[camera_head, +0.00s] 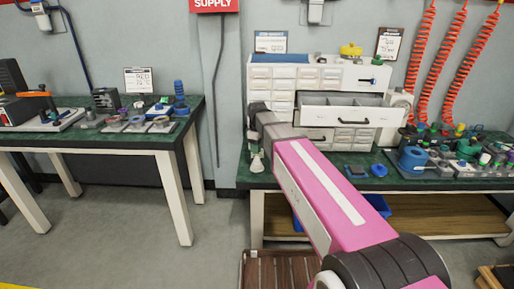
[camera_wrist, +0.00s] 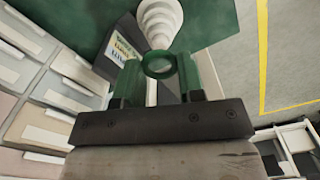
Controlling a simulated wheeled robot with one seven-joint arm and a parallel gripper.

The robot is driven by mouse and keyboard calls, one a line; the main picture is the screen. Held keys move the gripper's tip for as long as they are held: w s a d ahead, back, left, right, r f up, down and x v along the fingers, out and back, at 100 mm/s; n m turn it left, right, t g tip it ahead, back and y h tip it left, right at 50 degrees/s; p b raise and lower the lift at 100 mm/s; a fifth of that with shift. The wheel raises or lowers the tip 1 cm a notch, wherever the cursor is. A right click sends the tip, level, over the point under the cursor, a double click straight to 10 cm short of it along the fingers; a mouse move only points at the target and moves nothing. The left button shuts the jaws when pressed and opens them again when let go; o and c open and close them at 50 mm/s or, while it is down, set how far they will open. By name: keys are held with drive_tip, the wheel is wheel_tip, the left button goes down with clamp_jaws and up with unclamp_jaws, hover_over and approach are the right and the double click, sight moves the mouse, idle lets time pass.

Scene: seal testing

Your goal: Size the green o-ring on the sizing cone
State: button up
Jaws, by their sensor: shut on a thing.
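In the wrist view my gripper (camera_wrist: 158,75) has its two green fingers closed on the green o-ring (camera_wrist: 158,64), which sits between the fingertips with its hole facing the camera. The white stepped sizing cone (camera_wrist: 161,20) shows just beyond the ring, in line with it. I cannot tell whether the cone's tip enters the ring. In the head view the cone (camera_head: 257,164) stands at the left end of the right bench, below the dark end of my arm. The ring is too small to make out there.
A white drawer cabinet (camera_head: 318,75) with one open drawer (camera_head: 335,112) stands right beside my arm's end. Several coloured parts crowd the bench's right side (camera_head: 440,155). A left bench (camera_head: 90,140) stands apart across a floor gap. A small label card (camera_wrist: 124,47) is near the cone.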

sight(257, 156)
drive_tip(key=shift+f, duration=1.9)
drive_tip(key=o, duration=1)
drive_tip(key=shift+c, duration=0.2)
drive_tip(key=shift+r, duration=4.45)
